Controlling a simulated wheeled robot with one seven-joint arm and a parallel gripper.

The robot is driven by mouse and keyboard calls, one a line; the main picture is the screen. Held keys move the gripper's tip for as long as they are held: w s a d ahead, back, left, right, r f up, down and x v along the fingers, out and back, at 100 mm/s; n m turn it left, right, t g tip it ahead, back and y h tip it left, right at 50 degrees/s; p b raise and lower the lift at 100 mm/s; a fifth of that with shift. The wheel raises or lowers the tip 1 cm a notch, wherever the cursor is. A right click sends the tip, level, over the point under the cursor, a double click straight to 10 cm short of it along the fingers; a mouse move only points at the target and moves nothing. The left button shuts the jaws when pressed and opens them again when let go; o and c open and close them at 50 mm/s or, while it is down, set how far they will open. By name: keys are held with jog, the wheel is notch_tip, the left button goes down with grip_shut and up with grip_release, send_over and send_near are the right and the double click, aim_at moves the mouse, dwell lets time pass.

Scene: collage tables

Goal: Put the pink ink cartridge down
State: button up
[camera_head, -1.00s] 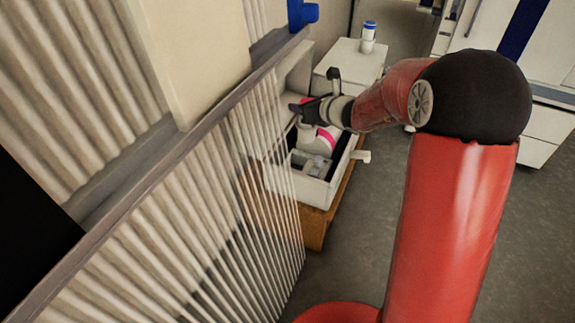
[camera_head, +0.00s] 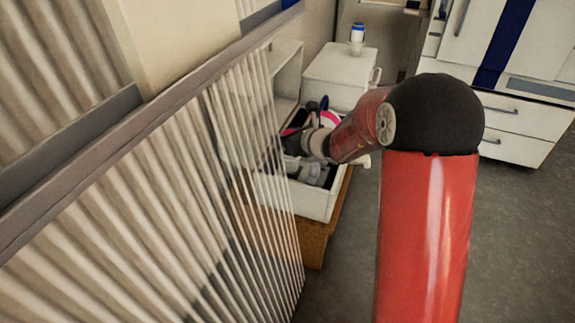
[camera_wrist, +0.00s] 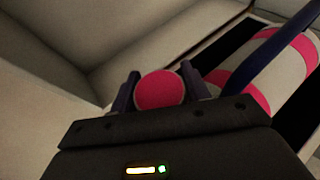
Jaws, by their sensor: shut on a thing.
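My gripper (camera_wrist: 160,82) is shut on the pink ink cartridge (camera_wrist: 160,92). Its round pink end shows between the two dark fingers in the wrist view. In the head view my gripper is low over the open white drawer (camera_head: 318,205), partly hidden by my wrist. Whether the held cartridge touches the drawer floor cannot be told. A second white cylinder with pink bands (camera_wrist: 275,62) lies close to the right of my gripper in the wrist view.
Grey items (camera_head: 312,172) fill the drawer's front part. A slatted panel (camera_head: 170,190) stands close at the left. Behind the drawer is a white cabinet (camera_head: 340,65) with a blue-capped bottle (camera_head: 357,38) on top. Grey floor (camera_head: 500,230) is clear at the right.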

jog(key=shift+f+b, duration=0.55)
jog(key=shift+f, duration=2.35)
jog(key=shift+f, duration=0.15)
jog(key=o, duration=0.8)
jog(key=shift+c, duration=0.2)
